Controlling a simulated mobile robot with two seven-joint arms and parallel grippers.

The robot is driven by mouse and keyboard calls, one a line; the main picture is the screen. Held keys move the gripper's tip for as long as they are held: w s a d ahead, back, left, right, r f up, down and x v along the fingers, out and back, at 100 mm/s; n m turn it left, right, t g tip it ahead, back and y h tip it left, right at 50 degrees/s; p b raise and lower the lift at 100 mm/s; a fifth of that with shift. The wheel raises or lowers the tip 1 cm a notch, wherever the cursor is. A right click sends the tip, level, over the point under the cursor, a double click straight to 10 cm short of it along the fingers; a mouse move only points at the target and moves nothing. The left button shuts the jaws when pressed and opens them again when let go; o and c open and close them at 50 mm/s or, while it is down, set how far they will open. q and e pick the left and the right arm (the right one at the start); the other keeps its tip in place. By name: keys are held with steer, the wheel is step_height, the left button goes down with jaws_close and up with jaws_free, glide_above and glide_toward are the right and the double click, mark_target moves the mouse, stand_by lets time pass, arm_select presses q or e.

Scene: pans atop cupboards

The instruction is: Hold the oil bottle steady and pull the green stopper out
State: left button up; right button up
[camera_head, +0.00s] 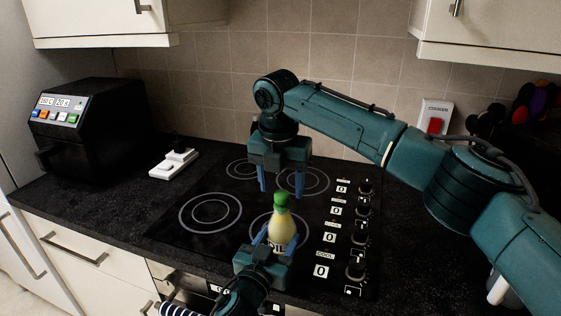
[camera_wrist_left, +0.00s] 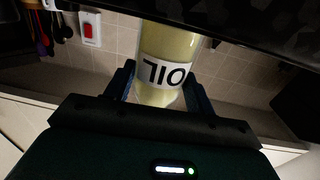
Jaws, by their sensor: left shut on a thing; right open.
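The oil bottle (camera_head: 281,226) stands upright over the front of the hob, with pale yellow oil inside and a green stopper (camera_head: 282,199) in its top. My left gripper (camera_head: 275,242) is shut on the bottle's lower body from the front. The left wrist view shows the bottle (camera_wrist_left: 166,52) between the blue fingers, with its white OIL label upside down in that picture. My right gripper (camera_head: 283,187) points down above and behind the stopper, open and apart from it. The stopper is out of the left wrist view.
The black hob (camera_head: 190,238) has ring markings and a column of knobs (camera_head: 357,239) to the right of the bottle. A black appliance (camera_head: 92,135) and a white block (camera_head: 174,163) stand at the left. Upper cupboards (camera_head: 100,22) overhang the back.

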mark_target(282, 192)
steer(key=shift+w+f, duration=0.2)
steer(key=shift+f, duration=1.3)
steer(key=shift+d, duration=0.1)
steer(key=c, duration=1)
steer(key=shift+o, duration=1.4)
steer(key=shift+c, duration=1.4)
arm_select(q)
steer(key=o, duration=0.6)
arm_select(e)
steer(key=shift+c, duration=0.2)
arm_select(q)
steer(key=c, duration=0.5)
